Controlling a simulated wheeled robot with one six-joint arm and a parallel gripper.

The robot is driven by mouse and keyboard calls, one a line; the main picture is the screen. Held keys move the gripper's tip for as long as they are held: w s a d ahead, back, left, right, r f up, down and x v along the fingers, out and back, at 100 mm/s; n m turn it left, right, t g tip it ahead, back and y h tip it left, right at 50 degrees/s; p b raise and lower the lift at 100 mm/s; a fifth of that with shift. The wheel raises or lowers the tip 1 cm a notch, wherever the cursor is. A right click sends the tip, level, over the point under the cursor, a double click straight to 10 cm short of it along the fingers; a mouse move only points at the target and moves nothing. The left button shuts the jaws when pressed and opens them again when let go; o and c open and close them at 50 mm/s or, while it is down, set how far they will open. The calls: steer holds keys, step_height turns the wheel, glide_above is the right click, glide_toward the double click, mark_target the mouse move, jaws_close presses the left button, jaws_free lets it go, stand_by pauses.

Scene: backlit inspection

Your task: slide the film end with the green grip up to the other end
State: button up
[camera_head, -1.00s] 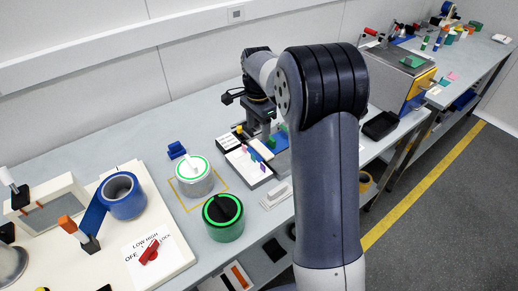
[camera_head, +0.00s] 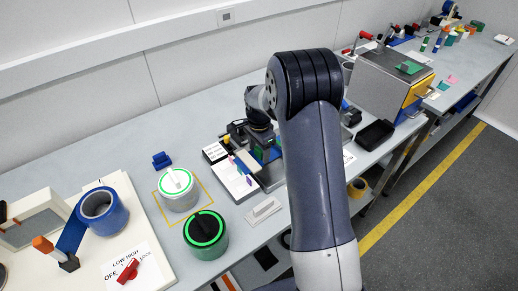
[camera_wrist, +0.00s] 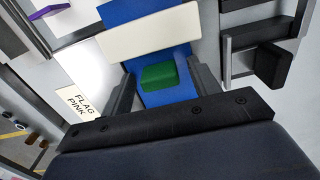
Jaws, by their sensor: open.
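The green grip (camera_wrist: 158,78) is a small block on the blue film (camera_wrist: 172,98) in the wrist view. A cream bar (camera_wrist: 150,36) crosses the blue strip just beyond the grip, and more blue (camera_wrist: 140,10) shows past the bar. My gripper (camera_wrist: 162,76) is open, with one dark finger on each side of the green grip. I cannot tell whether either finger touches it. In the head view, the green grip (camera_head: 275,153) shows only in part beside my wrist, and my arm hides much of this station.
A "FLAG PINK" label (camera_wrist: 80,100) and a white panel (camera_wrist: 88,60) lie left of the film. A dark bracket (camera_wrist: 268,45) stands close on the right. In the head view, a green-ringed canister (camera_head: 205,235) and a blue tape roll (camera_head: 103,212) are farther left.

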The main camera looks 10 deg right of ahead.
steer(key=shift+c, duration=0.2)
steer(key=c, duration=0.9)
steer(key=shift+w+d, duration=0.25)
steer(key=shift+d, duration=0.4)
steer(key=shift+w+d, duration=0.25)
steer(key=shift+d, duration=0.35)
steer(key=shift+c, duration=0.3)
steer(key=o, duration=1)
step_height(320, 180, up, 11)
steer(key=b, duration=0.1)
steer(key=shift+b, duration=0.4)
steer(key=shift+f, duration=0.2)
